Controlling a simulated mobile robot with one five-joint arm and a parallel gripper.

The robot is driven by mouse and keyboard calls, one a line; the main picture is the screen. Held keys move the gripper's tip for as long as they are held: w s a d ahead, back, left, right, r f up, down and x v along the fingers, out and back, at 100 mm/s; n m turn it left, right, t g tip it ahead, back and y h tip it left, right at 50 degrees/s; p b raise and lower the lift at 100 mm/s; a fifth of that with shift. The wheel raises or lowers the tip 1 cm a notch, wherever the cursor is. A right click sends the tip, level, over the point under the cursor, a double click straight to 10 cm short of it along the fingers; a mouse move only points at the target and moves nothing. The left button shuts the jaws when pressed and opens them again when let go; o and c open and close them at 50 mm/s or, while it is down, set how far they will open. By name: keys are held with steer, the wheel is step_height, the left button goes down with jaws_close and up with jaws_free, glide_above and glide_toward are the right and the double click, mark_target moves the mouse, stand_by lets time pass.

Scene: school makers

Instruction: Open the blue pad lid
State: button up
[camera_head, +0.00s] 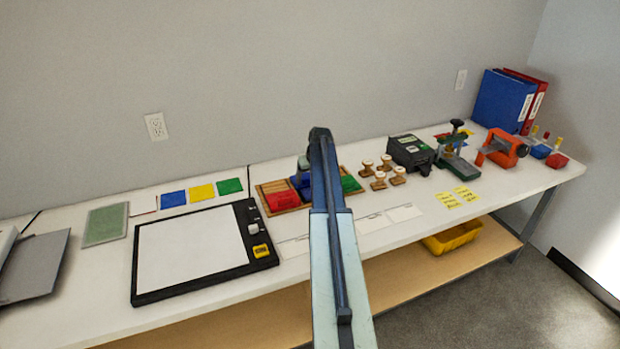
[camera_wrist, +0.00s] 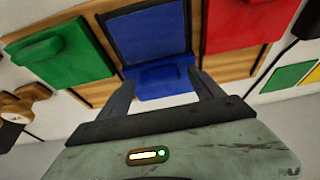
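The blue pad (camera_wrist: 150,35) sits in the wooden tray between the green and red pads. In the wrist view it shows as a flat darker blue square with a brighter blue raised part (camera_wrist: 165,88) at its near edge. I cannot tell from this how the lid stands. My gripper (camera_wrist: 160,77) is open, with one dark finger on each side of that raised part. I cannot tell whether the fingers touch it. In the head view my arm covers much of the tray, and only a bit of the blue pad (camera_head: 304,187) shows.
The green pad (camera_wrist: 62,48) and red pad (camera_wrist: 240,24) lie close on either side in the wooden tray (camera_head: 273,187). Wooden stamps (camera_head: 379,180) and a dark machine (camera_head: 411,151) stand to the right. A black-framed white board (camera_head: 190,245) lies left. White cards lie in front.

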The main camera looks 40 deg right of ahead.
steer(key=p+v, duration=0.7)
steer(key=v, duration=0.1)
steer(key=shift+w+f, duration=0.1)
stand_by(0.4)
